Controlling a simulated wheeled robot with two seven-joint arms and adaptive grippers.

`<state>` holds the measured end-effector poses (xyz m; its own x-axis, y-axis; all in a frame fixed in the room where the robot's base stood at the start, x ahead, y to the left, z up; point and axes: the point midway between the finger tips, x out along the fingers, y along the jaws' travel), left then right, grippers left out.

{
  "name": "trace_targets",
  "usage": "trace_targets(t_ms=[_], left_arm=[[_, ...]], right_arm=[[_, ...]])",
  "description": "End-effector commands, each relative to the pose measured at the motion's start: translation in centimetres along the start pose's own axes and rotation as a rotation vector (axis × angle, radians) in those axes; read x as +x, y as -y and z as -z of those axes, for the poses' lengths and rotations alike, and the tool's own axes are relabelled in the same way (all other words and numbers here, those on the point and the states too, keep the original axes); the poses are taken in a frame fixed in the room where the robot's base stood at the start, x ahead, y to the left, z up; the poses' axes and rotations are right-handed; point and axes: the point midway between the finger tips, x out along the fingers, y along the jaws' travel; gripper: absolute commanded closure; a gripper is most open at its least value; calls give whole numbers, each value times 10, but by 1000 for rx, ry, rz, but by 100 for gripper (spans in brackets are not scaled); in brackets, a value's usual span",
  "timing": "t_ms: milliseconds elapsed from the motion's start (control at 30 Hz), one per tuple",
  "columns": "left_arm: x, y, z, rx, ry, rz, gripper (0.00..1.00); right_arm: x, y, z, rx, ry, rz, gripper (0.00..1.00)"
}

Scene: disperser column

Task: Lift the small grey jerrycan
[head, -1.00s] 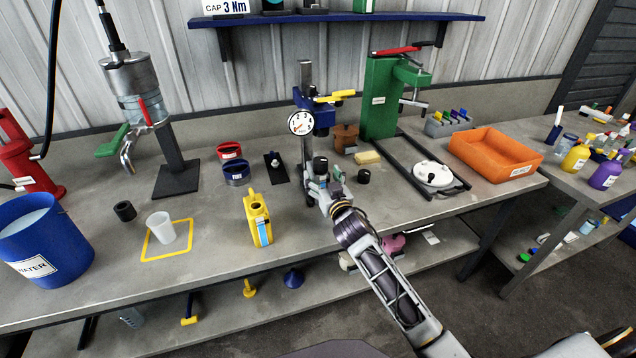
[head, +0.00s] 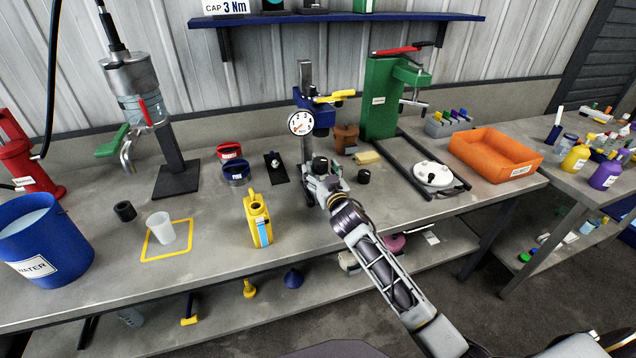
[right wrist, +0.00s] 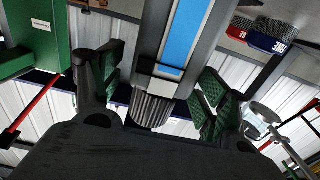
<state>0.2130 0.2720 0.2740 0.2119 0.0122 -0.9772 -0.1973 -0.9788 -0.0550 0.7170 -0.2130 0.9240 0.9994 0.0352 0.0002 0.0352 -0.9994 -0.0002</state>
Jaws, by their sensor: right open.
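The small grey jerrycan (right wrist: 172,50) shows in the right wrist view, upside down in the picture, as a grey body with a blue strip and a ribbed dark cap (right wrist: 152,110). In the head view its black cap (head: 320,163) shows in front of the gauge stand, and my right gripper hides most of its body. My right gripper (head: 322,186) is open. In the right wrist view its two green-padded fingers (right wrist: 155,95) stand on either side of the jerrycan, with gaps visible beside it. My left gripper is out of view.
A yellow jerrycan (head: 257,222) stands to the left of my right gripper. The gauge stand (head: 305,90) is just behind, with a loose black cap (head: 364,176) to the right. A green press (head: 381,100) and an orange tray (head: 494,155) stand farther right.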

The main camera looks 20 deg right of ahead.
Motion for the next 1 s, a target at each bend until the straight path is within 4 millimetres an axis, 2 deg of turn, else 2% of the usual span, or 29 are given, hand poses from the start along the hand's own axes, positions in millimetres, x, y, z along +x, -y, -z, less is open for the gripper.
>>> trace_targets(t_ms=[200, 400, 900, 1000], left_arm=[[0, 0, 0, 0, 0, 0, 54], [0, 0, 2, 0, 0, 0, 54], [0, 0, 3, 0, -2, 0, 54], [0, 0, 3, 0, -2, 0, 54]], right_arm=[[17, -1, 0, 0, 0, 1, 25], [26, -1, 0, -1, 0, 1, 25], [27, -1, 0, 0, 1, 0, 25], [27, -1, 0, 0, 1, 0, 37]])
